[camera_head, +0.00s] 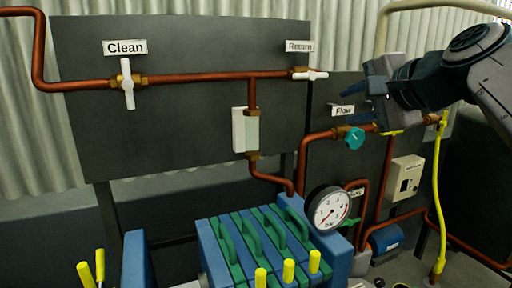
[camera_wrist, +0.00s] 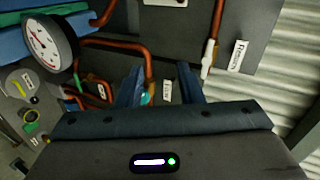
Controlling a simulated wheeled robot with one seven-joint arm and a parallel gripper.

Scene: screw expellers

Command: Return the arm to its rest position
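My gripper (camera_head: 350,101) is raised at the upper right of the head view, in front of the dark panel near the Flow label (camera_head: 342,111). Its two blue fingers point left and stand apart. In the wrist view the fingers (camera_wrist: 160,84) also stand apart, with nothing held between them. The Flow label (camera_wrist: 167,91) and the teal knob (camera_wrist: 145,98) show in the gap beyond them. My arm reaches in from the right edge of the head view. Part of the arm is outside the frame.
Copper pipes carry the Clean valve (camera_head: 128,84) and the Return valve (camera_head: 310,75), both with white handles. The teal knob (camera_head: 354,138) sits below the gripper. A pressure gauge (camera_head: 328,208), a blue-green block (camera_head: 245,245) and a yellow pipe (camera_head: 437,200) stand lower down.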

